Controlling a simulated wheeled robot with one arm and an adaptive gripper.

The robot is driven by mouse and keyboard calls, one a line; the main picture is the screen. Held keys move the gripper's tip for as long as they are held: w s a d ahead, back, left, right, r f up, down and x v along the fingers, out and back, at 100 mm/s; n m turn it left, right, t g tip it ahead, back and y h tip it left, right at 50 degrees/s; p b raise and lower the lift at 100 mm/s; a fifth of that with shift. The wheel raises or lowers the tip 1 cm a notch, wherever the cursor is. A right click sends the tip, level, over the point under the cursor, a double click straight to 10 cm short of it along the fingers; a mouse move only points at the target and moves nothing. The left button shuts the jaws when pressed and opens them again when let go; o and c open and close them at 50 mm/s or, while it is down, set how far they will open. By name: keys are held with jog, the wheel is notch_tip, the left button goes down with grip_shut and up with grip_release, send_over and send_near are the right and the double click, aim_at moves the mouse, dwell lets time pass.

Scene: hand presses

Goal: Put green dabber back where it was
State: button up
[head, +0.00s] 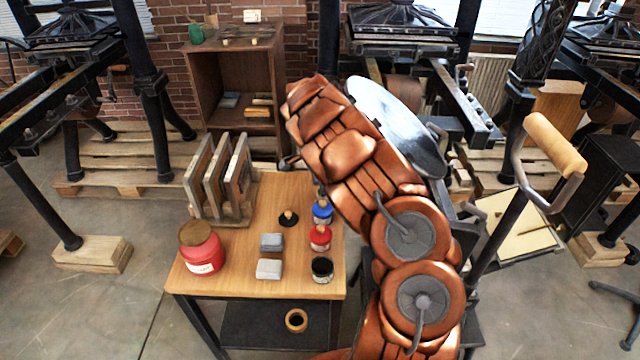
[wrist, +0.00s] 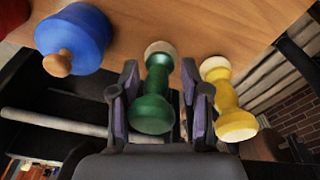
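In the wrist view, the green dabber (wrist: 154,100) has a pale end towards the wooden table (wrist: 222,22). It sits between the two fingers of my gripper (wrist: 160,100). The fingers look open, with a narrow gap on each side of its waist. A yellow dabber (wrist: 226,95) is just right of the right finger, outside the gripper. In the head view, the table (head: 215,284) is partly covered by my arm, which hides the gripper and both dabbers.
A blue pot with a wooden knob (wrist: 75,38) is left of the gripper. In the head view, small blue (head: 322,213), red (head: 320,240) and black (head: 322,270) pots line the table's right side. A large red jar (head: 202,252), two grey blocks and a wooden rack (head: 213,180) are further left.

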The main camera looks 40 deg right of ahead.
jog(key=shift+r, duration=0.1)
notch_tip(320, 180, up, 12)
jog(key=a+b, duration=0.1)
jog(key=b, duration=0.2)
jog(key=s+a+r+n, duration=0.3)
jog(key=s+a+r, duration=0.2)
jog(key=s, duration=0.1)
jog(key=s+a+f+n, duration=0.1)
jog(key=s+a+n, duration=0.4)
jog(key=s, duration=0.6)
jog(key=s+a+f+n, duration=0.1)
jog(key=s+a+n, duration=0.5)
jog(key=s+a, duration=0.3)
jog(key=s+a+f+n+g+y, duration=0.1)
jog(key=s+a+n, duration=0.5)
jog(key=s, duration=0.6)
jog(key=shift+s+a+f, duration=0.3)
jog(key=shift+a, duration=0.4)
jog(key=shift+c, duration=0.5)
